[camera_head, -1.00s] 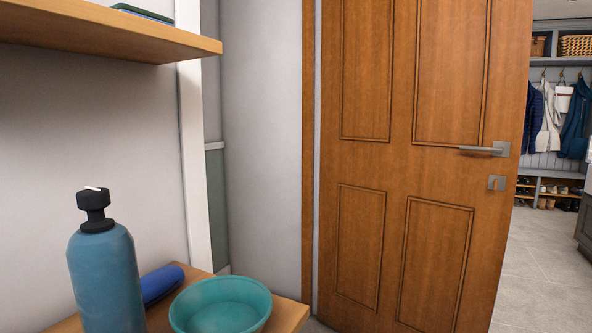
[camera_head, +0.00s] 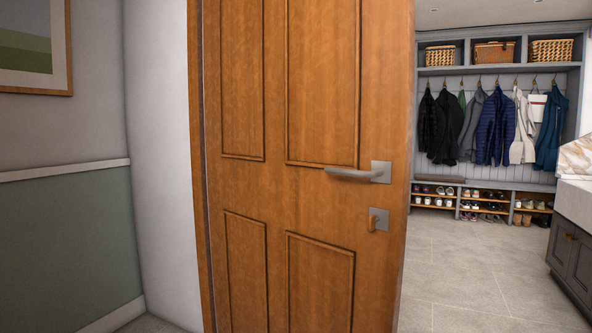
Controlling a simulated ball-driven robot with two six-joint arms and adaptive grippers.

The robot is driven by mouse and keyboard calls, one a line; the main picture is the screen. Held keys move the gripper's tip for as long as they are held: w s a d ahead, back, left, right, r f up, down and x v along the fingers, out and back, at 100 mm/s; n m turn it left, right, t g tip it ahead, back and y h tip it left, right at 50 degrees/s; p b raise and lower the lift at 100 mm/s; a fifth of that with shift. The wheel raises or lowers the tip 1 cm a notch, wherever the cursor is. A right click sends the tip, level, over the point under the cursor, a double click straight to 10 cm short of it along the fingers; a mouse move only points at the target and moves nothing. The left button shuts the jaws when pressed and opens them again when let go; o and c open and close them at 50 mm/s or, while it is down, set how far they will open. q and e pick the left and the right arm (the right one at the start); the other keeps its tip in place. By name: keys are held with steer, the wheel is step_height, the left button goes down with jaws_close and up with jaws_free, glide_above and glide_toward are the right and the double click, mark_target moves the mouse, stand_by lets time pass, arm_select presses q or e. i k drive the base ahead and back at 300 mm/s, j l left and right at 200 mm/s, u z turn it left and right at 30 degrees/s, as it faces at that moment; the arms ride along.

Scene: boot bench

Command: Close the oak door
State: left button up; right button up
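The oak door (camera_head: 275,190) stands ajar in the middle of the head view, with its panelled face toward me. Its hinge side is at the left, by the wooden frame (camera_head: 194,160). Its free edge is at the right, with an open gap beyond it. A grey lever handle (camera_head: 355,173) sits near the free edge, and a small lock fitting (camera_head: 378,219) is below it. Neither of my grippers shows in the head view, and nothing touches the door.
Beyond the door are hanging coats (camera_head: 495,125), baskets (camera_head: 494,52) and a shoe bench (camera_head: 480,200). A dark cabinet with a pale top (camera_head: 575,250) stands at the right edge. The tiled floor (camera_head: 470,280) between is clear. A wall with a framed picture (camera_head: 35,45) is at left.

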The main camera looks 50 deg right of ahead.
mark_target(294, 90)
steer(key=l, duration=0.45)
steer(key=k+l+u, duration=0.1)
steer(key=l, duration=0.4)
steer(key=l+u, duration=0.1)
steer(key=l, duration=0.35)
steer(key=k+l, duration=0.1)
steer(key=l, duration=0.4)
steer(key=k+l+u, duration=0.1)
steer(key=l, duration=0.35)
steer(key=k+l, duration=0.1)
steer(key=l, duration=0.35)
steer(key=l+u, duration=0.15)
steer(key=l, duration=0.3)
steer(key=k+l, duration=0.2)
steer(key=l, duration=0.25)
